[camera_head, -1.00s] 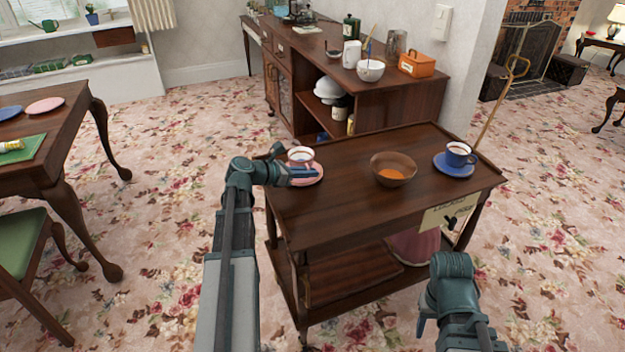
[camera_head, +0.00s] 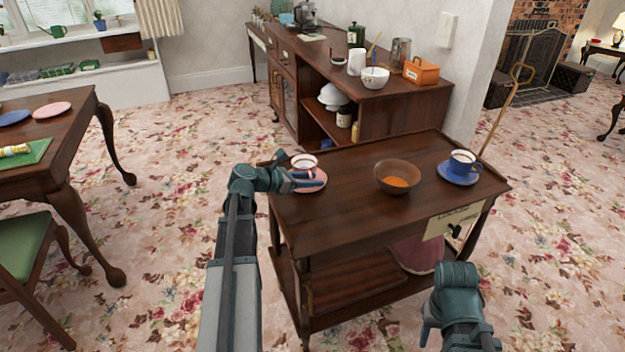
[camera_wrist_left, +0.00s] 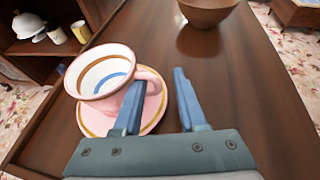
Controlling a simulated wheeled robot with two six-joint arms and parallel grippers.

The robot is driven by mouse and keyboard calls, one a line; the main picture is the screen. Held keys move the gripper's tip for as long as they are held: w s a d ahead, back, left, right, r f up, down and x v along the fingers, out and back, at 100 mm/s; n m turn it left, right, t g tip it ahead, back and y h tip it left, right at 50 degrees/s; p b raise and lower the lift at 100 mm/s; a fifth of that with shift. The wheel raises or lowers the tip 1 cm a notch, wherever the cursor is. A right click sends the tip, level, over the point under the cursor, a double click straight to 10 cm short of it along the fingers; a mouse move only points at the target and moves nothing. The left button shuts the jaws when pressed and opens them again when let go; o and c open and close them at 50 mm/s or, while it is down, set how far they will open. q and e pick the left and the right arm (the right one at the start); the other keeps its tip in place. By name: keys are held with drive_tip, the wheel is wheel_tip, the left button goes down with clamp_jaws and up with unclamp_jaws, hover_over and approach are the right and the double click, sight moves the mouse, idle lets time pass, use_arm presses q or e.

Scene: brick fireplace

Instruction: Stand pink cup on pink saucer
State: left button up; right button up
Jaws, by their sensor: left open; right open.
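The pink cup (camera_head: 304,164) stands upright on the pink saucer (camera_head: 311,188) at the left end of the trolley top. In the left wrist view the cup (camera_wrist_left: 98,80) shows a brown and a blue band inside, and the saucer's gold-edged rim (camera_wrist_left: 157,112) shows beneath it. My left gripper (camera_head: 318,181) is open at the saucer. In the left wrist view its left finger overlaps the cup's handle, and I cannot tell whether they touch. Its right finger is clear of the cup. My right gripper (camera_head: 428,332) is low in front of the trolley, partly hidden by its own wrist, and empty.
A brown bowl (camera_head: 398,178) with orange contents stands mid-trolley. A blue cup (camera_head: 462,162) on a blue saucer (camera_head: 446,178) is at the right end. A sideboard (camera_head: 400,118) stands behind, and a table (camera_head: 62,130) is at the left.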

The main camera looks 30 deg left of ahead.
use_arm(q)
drive_tip(key=p+v, duration=0.3)
drive_tip(key=v, duration=0.7)
drive_tip(key=shift+r+p, duration=0.1)
drive_tip(key=shift+p, duration=0.2)
drive_tip(key=shift+s+a+r, duration=0.15)
drive_tip(key=shift+s+a, duration=0.25)
drive_tip(key=shift+s, duration=0.2)
use_arm(e)
wheel_tip(320, 180, up, 4)
drive_tip(key=shift+r, duration=0.2)
use_arm(q)
drive_tip(key=o, duration=0.9)
drive_tip(key=shift+o, duration=0.2)
